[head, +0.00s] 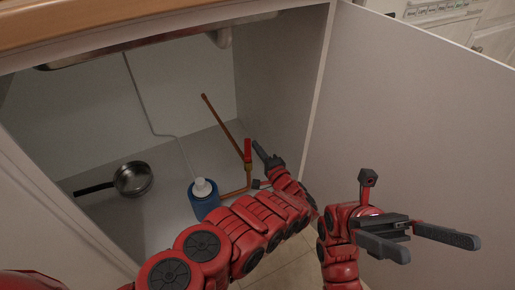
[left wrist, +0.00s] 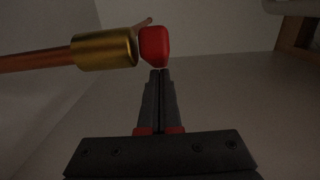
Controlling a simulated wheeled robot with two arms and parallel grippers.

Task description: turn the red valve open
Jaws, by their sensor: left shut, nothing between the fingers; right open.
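The red valve handle (head: 248,150) stands upright on a copper pipe inside the open cabinet, near its right wall. In the left wrist view the handle (left wrist: 153,46) shows as a red block beside a brass fitting (left wrist: 105,50). My left gripper (head: 257,147) reaches into the cabinet, just right of the handle. Its fingers (left wrist: 159,73) are shut with nothing between them, and their tips are right by the handle's edge. I cannot tell whether they touch it. My right gripper (head: 441,248) is open and empty outside, in front of the cabinet door.
A blue container with a white top (head: 205,196) stands left of the valve, close to my left arm. A pan (head: 133,178) lies further left on the cabinet floor. The open door (head: 425,110) is on the right. A sink basin (head: 150,42) hangs above.

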